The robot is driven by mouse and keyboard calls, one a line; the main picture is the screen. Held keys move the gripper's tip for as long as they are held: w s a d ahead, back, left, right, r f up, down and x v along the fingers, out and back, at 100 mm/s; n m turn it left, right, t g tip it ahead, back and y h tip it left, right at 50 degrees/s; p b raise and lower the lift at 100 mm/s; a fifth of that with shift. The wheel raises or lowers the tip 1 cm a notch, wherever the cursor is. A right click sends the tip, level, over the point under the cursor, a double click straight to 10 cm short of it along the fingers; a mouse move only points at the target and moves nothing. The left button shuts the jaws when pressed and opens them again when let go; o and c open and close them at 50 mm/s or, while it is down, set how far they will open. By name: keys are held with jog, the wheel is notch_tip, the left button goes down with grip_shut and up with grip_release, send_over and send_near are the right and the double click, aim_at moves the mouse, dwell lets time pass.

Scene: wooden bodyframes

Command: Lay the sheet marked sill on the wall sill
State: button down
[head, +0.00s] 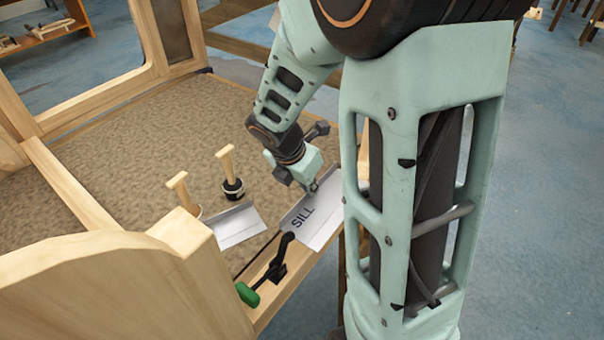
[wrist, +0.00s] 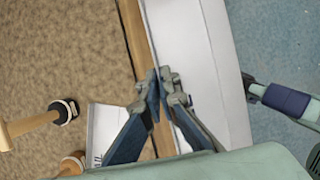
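The sheet marked SILL (head: 318,222) is a pale grey folded metal sheet. It lies along the wooden wall sill (head: 286,290), over its far part; whether it rests fully on the wood I cannot tell. My gripper (head: 313,186) is at its far part. In the wrist view, the fingertips of my gripper (wrist: 163,78) are closed together at the left edge of the sheet (wrist: 192,45), with the edge between them. The wood (wrist: 136,35) shows as a strip left of the sheet. My arm hides the sheet's far end in the head view.
A second pale sheet (head: 237,225) lies on the brown floor inside the frame. A black clamp with a green handle (head: 248,294) sits on the sill's near part. Wooden frame walls (head: 80,110) rise at left.

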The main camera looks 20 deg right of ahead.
aim_at(309, 199)
jog(key=shift+s+f+b, duration=0.1)
jog(key=shift+f+b, duration=2.25)
jog(key=shift+b, duration=0.25)
jog(key=shift+f+b, duration=0.55)
jog(key=shift+f, duration=0.3)
jog(key=shift+f+p, duration=0.2)
jog(key=shift+p, duration=0.15)
jog(key=c, duration=2.6)
grip_release()
jog(key=o, duration=0.5)
jog(key=shift+o, duration=0.6)
jog(key=o, duration=0.5)
jog(key=shift+c, duration=0.2)
